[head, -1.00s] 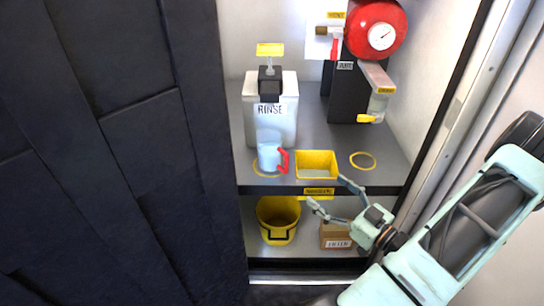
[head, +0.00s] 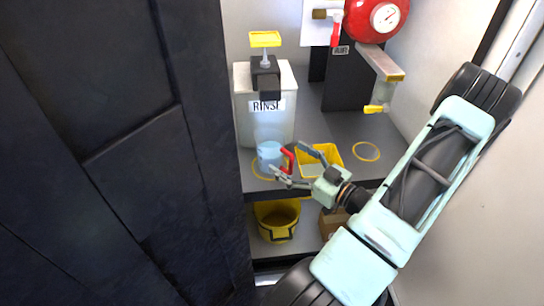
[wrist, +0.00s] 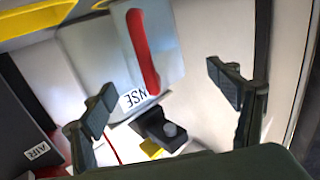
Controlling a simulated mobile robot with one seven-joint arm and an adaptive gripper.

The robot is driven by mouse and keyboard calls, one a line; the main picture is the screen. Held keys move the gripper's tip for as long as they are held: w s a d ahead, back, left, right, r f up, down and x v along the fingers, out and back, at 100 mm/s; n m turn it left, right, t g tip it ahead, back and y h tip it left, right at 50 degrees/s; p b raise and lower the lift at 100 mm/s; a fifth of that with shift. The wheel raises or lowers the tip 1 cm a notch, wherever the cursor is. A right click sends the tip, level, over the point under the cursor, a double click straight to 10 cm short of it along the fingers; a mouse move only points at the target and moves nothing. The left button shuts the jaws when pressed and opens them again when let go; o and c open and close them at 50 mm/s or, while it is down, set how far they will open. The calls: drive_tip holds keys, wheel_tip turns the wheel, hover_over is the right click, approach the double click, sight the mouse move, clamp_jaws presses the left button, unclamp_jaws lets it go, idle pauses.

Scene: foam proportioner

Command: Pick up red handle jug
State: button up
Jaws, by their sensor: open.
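The jug (head: 268,154) is pale blue and translucent, with a red handle (head: 288,160) on its right side. It stands upright on the upper shelf, within a yellow ring, below the RINSE dispenser. My gripper (head: 285,162) is open and empty, close to the handle from the front right. In the wrist view the red handle (wrist: 143,52) shows ahead, between the directions of the two spread fingers of my gripper (wrist: 160,92), with the jug body behind it. I cannot tell whether a finger touches the handle.
A yellow tray (head: 333,153) sits just right of the jug, partly behind my gripper. The RINSE dispenser (head: 246,118) stands behind the jug. An empty yellow ring (head: 366,152) lies farther right. A yellow bucket (head: 277,221) is on the lower shelf. A dark panel (head: 110,150) fills the left.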

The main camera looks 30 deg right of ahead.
sight(261, 137)
drive_tip(key=x, duration=0.2)
drive_tip(key=b+x, duration=0.1)
drive_tip(key=x, duration=0.4)
drive_tip(key=shift+w+d+f, duration=0.15)
drive_tip(key=shift+w+d, duration=0.15)
drive_tip(key=shift+d, duration=0.05)
drive_tip(key=shift+c, duration=0.5)
drive_tip(key=c, duration=1.5)
drive_tip(key=shift+c, duration=0.4)
